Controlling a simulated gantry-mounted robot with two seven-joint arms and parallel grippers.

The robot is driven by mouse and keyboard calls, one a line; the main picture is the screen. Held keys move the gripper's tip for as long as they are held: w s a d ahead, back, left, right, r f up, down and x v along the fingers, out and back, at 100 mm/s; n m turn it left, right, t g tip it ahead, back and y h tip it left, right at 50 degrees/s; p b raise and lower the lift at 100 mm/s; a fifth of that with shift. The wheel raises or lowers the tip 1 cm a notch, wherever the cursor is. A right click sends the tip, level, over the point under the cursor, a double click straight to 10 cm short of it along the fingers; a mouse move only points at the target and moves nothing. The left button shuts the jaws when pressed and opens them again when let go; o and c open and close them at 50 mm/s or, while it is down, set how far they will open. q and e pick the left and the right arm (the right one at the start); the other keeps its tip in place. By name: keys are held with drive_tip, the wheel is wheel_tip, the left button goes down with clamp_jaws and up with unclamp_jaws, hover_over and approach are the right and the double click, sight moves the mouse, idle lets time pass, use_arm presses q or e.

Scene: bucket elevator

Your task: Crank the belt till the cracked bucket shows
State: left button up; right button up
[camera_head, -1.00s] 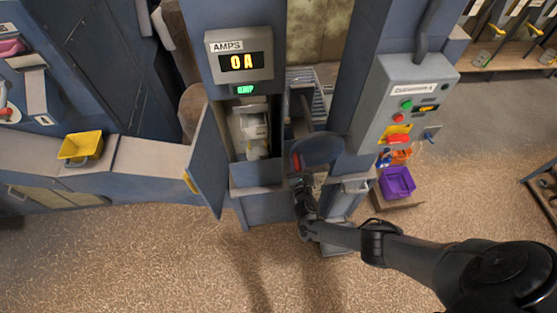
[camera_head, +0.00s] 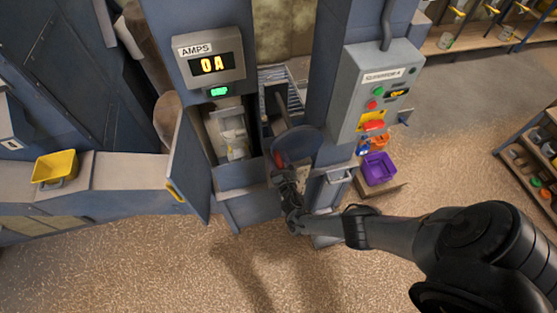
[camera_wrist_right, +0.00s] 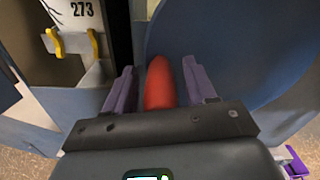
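The crank is a round blue disc (camera_head: 300,145) with a red handle (camera_head: 279,158), low on the front of the blue elevator housing. In the right wrist view the red handle (camera_wrist_right: 159,85) stands between the two fingers of my right gripper (camera_wrist_right: 160,88). The fingers look open around it, with a narrow gap on each side. In the head view my right gripper (camera_head: 281,178) is just below the handle. A pale bucket (camera_wrist_right: 75,15) marked 273, with dark branching crack-like lines, shows in the right wrist view. In the head view, a pale bucket (camera_head: 232,135) shows in the open hatch. My left gripper is out of view.
The hatch door (camera_head: 188,170) stands open on the left. The display (camera_head: 208,65) reads 0 A. A control box (camera_head: 375,92) with buttons is on the right. A purple bin (camera_head: 379,169) is below it; a yellow bin (camera_head: 55,172) sits on the left ledge.

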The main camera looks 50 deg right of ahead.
drive_tip(key=shift+s+a+r, duration=0.1)
drive_tip(key=shift+s+a, duration=0.15)
drive_tip(key=shift+s, duration=0.15)
drive_tip(key=p+v, duration=0.2)
drive_tip(key=v, duration=0.8)
drive_tip(key=shift+p, duration=0.3)
drive_tip(key=shift+w, duration=0.1)
